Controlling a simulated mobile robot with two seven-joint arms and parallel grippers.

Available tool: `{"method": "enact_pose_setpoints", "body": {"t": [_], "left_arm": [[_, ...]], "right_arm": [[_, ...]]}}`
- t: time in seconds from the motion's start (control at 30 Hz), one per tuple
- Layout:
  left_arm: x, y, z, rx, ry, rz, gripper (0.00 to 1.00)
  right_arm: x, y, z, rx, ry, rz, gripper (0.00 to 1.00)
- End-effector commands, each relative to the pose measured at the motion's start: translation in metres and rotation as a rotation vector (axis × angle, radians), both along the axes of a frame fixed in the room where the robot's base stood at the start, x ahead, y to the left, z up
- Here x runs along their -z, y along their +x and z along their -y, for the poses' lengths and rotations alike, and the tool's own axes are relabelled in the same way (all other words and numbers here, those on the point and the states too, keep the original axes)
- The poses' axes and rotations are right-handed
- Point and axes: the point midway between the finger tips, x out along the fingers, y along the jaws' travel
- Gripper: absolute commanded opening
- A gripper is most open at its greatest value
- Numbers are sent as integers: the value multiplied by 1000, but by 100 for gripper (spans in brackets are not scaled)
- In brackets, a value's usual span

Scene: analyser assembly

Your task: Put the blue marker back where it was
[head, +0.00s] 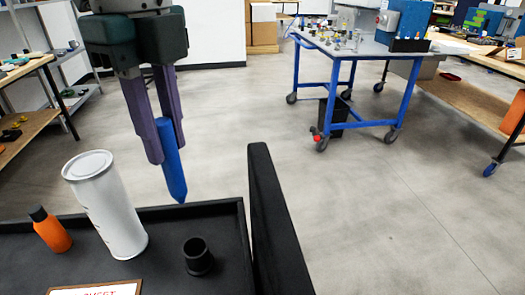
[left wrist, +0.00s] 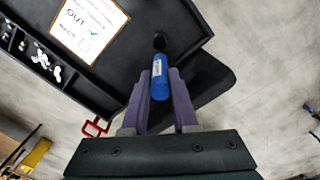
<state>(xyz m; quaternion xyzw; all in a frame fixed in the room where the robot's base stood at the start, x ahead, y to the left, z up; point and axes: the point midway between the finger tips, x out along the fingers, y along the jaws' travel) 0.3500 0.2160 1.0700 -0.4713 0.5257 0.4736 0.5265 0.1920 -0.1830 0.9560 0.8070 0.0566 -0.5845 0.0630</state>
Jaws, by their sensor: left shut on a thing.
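The blue marker (head: 172,162) is held between the purple fingers of my left gripper (head: 160,153), close to upright with its tapered end down. It hangs above the black tray (head: 220,217), up and to the left of a small black cup (head: 198,257) in the head view. In the left wrist view the marker (left wrist: 161,80) sits between the fingers (left wrist: 160,100), and the dark round opening of the cup (left wrist: 160,41) shows just beyond its far end. The marker appears apart from the cup. My right gripper is not in view.
A white cylinder (head: 107,205) and an orange bottle (head: 50,229) stand in the tray left of the cup. A sign marked OUT (left wrist: 88,28) lies in the tray. A raised black panel (head: 272,225) stands right of the tray. A blue-framed cart (head: 350,92) stands farther back.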

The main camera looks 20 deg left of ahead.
Motion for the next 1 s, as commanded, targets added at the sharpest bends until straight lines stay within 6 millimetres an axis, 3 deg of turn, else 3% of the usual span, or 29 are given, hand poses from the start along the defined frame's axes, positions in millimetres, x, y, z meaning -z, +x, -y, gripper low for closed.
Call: {"method": "enact_pose_setpoints", "body": {"t": [0.1,0.3,0.53,0.73,1.0], "left_arm": [[40,-2,0,-2,1,-6,0],[86,-1,0,-2,0,-2,0],[109,0,0,-1,0,0,0],[140,0,0,-1,0,0,0],[144,0,0,0,0,3,0]], "right_arm": [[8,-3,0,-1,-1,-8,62],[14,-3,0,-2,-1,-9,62],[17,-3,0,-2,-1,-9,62],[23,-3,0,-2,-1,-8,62],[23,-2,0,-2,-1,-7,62]]}}
